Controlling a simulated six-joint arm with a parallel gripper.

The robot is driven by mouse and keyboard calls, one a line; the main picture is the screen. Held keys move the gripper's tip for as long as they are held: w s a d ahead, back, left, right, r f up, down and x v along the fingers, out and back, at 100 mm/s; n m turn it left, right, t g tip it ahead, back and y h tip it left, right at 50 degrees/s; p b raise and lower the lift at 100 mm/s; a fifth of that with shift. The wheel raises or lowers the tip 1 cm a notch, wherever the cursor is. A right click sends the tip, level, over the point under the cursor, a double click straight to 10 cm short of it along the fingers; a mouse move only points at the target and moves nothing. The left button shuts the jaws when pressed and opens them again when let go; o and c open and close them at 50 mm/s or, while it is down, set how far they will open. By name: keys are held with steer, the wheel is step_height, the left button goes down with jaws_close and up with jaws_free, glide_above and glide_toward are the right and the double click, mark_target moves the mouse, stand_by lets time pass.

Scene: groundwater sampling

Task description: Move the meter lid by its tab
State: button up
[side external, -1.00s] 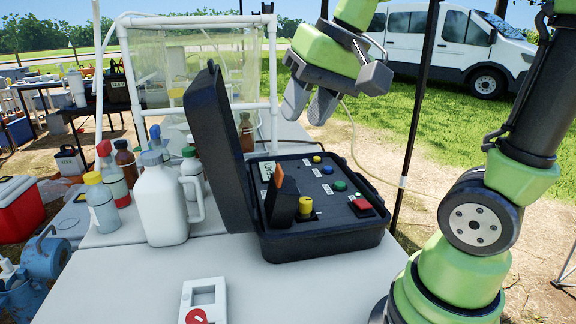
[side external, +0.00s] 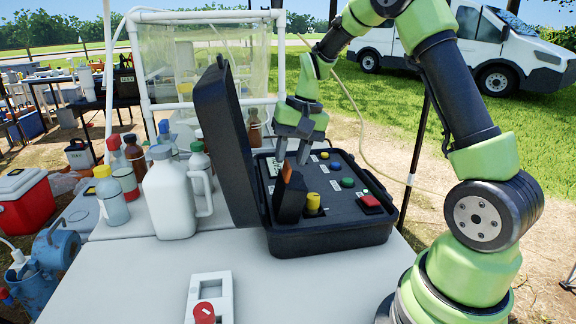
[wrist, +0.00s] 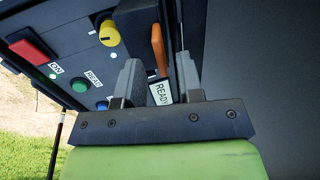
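The meter is a black case (side external: 330,238) on the table, with its big black cover (side external: 226,130) standing open. A small black lid (side external: 290,202) stands raised on its panel, with an orange tab (side external: 287,171) at its upper edge. My gripper (side external: 293,160) is open above the panel, pointing down, just behind the tab in the side view. In the wrist view, the orange tab (wrist: 159,50) shows beyond and between the spread fingertips of my gripper (wrist: 157,68). No contact is visible.
The panel carries a yellow knob (side external: 313,201), a red button (side external: 370,200) and small coloured buttons. A white jug (side external: 168,200) and several bottles stand left of the case. A white frame with a red part (side external: 204,313) lies in front. The front tabletop is mostly clear.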

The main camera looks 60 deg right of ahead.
mark_target(278, 194)
steer(key=shift+x, duration=1.5)
jaws_close()
steer(key=shift+w+a+f, duration=0.25)
steer(key=shift+w+a, duration=0.6)
jaws_free()
steer(key=shift+r, duration=0.1)
steer(key=v, duration=1)
